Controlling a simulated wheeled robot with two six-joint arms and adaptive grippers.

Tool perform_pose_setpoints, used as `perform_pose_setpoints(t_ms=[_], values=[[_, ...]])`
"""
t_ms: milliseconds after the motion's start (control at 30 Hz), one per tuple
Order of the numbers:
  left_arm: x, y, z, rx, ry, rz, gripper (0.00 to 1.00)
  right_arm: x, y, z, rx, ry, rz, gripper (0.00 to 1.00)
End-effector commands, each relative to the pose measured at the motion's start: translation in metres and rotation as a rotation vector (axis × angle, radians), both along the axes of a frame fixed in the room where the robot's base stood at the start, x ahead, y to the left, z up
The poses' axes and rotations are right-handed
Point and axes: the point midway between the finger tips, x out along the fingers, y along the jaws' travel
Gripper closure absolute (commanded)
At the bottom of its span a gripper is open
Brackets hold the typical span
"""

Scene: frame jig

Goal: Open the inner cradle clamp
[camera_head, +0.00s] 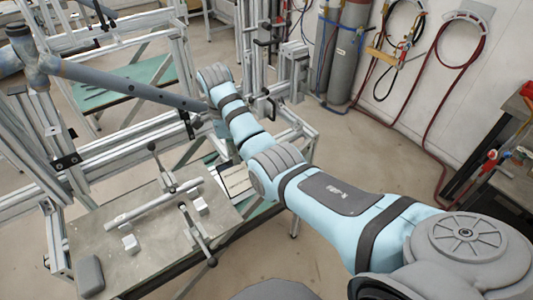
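My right arm (342,196) comes in from the lower right and reaches up and left to the frame jig (120,150). Its wrist end (214,76) is beside the end of a dark grey tube (130,88). The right gripper's fingers are hidden or too small to make out, so I cannot tell their state. A small dark clamp-like part (187,121) sits on the jig rail near the tube's end. I cannot tell whether it is the inner cradle clamp, or whether it is open. My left gripper is not in view.
A grey plate (110,252) at lower left carries a short rod (150,207), T-handled clamps (197,238) and small blocks. Gas cylinders (348,55) and hoses (455,65) stand along the right wall. A bench is at far right. The floor (330,130) between is clear.

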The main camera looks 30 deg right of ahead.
Motion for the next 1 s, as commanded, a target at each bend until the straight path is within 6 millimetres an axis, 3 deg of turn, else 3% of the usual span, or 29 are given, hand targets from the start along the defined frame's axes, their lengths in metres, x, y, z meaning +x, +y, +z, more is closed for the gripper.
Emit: perform_pose_setpoints(t_ms=[100, 300, 900, 1000], values=[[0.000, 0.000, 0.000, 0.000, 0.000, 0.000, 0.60, -0.009, -0.032, -0.010, -0.031, 0.006, -0.048, 0.71], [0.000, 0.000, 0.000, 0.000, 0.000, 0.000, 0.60, -0.019, -0.067, -0.019, -0.067, 0.011, -0.097, 0.71], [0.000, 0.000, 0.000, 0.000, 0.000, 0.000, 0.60, -0.021, -0.073, -0.021, -0.076, 0.011, -0.104, 0.71], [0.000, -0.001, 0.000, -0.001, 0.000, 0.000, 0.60, -0.026, -0.072, -0.034, -0.076, 0.011, -0.040, 0.71]])
